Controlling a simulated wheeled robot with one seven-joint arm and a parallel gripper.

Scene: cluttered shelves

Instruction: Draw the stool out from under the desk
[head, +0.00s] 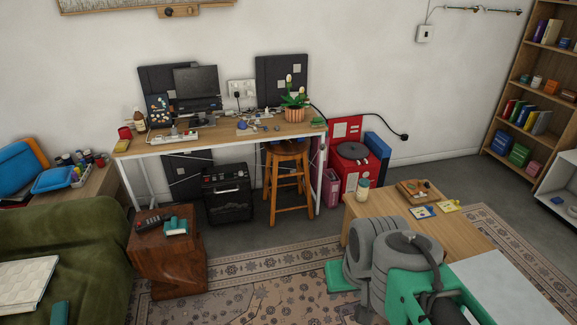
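The wooden stool (287,151) stands upright on the floor at the right half of the desk (217,143). Its round seat is just below the desktop's front edge, and its orange-brown legs and rungs show below. The back of the seat is partly hidden by the desktop. The desk has a light wood top and white metal legs and stands against the back wall. Grey and green links of my arm fill the lower right, well away from the stool. I cannot make out my gripper's fingers.
A black amplifier-like box (228,193) stands left of the stool, and a red case (349,165) stands to its right. A wooden side block (167,258) and a low wooden table (372,213) flank the patterned rug (255,285). Floor before the stool is clear.

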